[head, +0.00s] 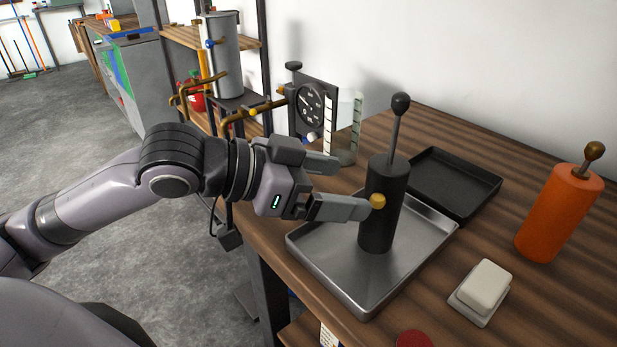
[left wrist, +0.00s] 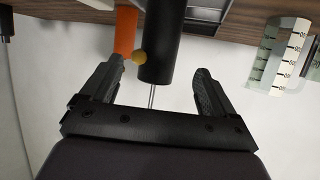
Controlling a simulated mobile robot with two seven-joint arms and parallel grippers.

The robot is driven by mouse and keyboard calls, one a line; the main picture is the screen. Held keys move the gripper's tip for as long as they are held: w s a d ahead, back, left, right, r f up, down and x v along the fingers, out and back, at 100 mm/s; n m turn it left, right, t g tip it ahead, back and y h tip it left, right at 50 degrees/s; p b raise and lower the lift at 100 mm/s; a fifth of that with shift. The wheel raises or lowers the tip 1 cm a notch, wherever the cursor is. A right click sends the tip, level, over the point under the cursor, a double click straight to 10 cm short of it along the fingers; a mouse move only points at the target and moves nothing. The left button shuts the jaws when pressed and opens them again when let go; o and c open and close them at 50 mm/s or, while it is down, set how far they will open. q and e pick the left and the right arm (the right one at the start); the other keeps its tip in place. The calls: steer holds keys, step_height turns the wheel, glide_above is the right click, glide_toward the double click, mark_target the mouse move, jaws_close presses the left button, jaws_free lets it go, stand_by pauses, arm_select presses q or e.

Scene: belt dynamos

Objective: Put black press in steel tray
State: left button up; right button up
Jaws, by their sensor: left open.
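The black press (head: 379,210) is a dark upright cylinder with a thin rod, a round knob on top and a small yellow knob on its side. In the head view it stands in the steel tray (head: 325,275), a shallow shiny tray on the wooden bench. My left gripper (head: 352,184) is open beside the press, at its upper left. In the left wrist view the press (left wrist: 163,50) shows beyond and between the open fingers (left wrist: 158,85), with a gap on both sides. My right gripper is not in view.
A black tray (head: 484,187) lies behind the steel tray. An orange press (head: 558,215) stands at the right. A white block (head: 486,284) sits on a small dish in front. A gauge (head: 311,103) and glass measuring vessel (head: 350,140) stand behind my gripper.

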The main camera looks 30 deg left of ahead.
arm_select(q)
steer(key=shift+v, duration=1.9)
